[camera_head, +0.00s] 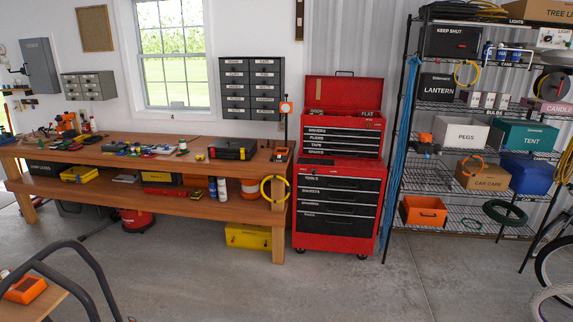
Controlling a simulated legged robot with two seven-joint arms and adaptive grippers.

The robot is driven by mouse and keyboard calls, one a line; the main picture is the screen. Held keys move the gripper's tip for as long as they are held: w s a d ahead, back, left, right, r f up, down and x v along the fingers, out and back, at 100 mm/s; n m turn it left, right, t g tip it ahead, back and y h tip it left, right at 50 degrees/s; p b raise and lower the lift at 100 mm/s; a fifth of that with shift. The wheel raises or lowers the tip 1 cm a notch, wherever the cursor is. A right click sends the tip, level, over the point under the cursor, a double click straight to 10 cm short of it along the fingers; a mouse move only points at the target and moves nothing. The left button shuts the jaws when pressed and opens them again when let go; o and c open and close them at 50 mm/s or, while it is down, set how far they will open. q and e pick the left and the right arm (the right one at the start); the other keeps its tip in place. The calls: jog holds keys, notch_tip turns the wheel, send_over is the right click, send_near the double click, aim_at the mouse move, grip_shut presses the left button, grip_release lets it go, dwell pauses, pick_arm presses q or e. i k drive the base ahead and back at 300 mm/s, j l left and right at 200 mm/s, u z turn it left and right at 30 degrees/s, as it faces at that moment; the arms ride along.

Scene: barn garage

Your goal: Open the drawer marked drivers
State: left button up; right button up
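A red tool chest stands against the back wall, right of the workbench. Its upper box (377,140) has a raised lid and several black-fronted drawers. The top drawer (343,133) has a small white label at its left that appears to read DRIVERS. Its front looks flush with the others, so it appears shut. The drawers below it appear marked PLIERS, TAPE and a third word that is hard to read. A lower red cabinet (376,200) with larger black drawers is under the box. Neither of my grippers is in view.
A wooden workbench (130,145) with tools runs along the left. A wire shelf (425,186) with boxes stands right of the chest. A yellow case (247,236) sits under the bench. A dark tubular frame (95,262) is at lower left, bicycle wheels at right. The concrete floor before the chest is clear.

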aim_at(307, 129)
jog(key=i, duration=1.05)
jog(key=i+z, duration=0.1)
jog(key=i, duration=0.95)
